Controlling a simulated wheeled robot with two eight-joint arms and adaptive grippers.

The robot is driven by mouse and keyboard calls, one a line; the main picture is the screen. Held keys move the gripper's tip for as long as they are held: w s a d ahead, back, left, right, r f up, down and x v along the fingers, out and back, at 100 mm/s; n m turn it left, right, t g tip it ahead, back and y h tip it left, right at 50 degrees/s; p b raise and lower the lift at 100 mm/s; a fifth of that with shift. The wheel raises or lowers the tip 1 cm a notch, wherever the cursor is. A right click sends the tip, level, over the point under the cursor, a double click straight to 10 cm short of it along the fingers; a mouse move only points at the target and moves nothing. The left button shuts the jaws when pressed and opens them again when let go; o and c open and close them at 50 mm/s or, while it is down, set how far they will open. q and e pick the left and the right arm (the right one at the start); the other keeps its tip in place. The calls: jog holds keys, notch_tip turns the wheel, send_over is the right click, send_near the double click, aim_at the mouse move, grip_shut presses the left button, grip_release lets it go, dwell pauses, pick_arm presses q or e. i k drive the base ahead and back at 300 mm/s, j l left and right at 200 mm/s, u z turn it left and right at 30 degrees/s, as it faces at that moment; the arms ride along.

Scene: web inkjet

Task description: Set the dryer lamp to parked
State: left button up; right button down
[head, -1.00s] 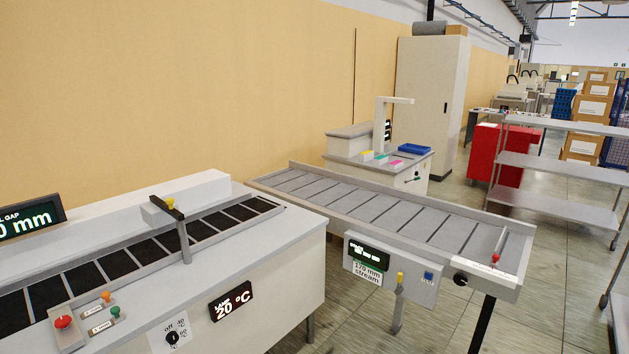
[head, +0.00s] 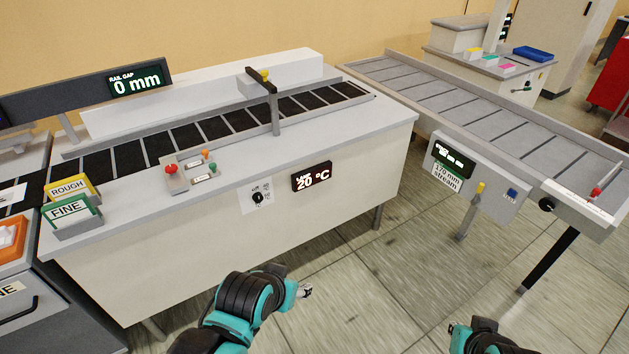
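The lamp dial (head: 258,198) is a black round knob on a white label plate with small markings, on the front of the long white machine. The lamp display (head: 312,177) beside it reads 20 °C. The dial's exact pointer position is too small to read. My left gripper (head: 304,290) shows small at the end of the teal and black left arm, below and right of the dial and apart from it; its fingers are too small to judge.
A red button and two small levers (head: 206,160) sit on the machine's top. An overhead arm with a yellow knob (head: 264,75) crosses the black belt. ROUGH and FINE signs (head: 66,208) stand at left. A roller conveyor (head: 480,115) stands at right. The floor in front is clear.

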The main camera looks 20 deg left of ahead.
aim_at(253, 84)
jog(key=i+j+u, duration=0.7)
jog(key=i, duration=0.2)
jog(key=i+u, duration=0.35)
jog(key=i+j, duration=0.05)
jog(key=i, duration=0.05)
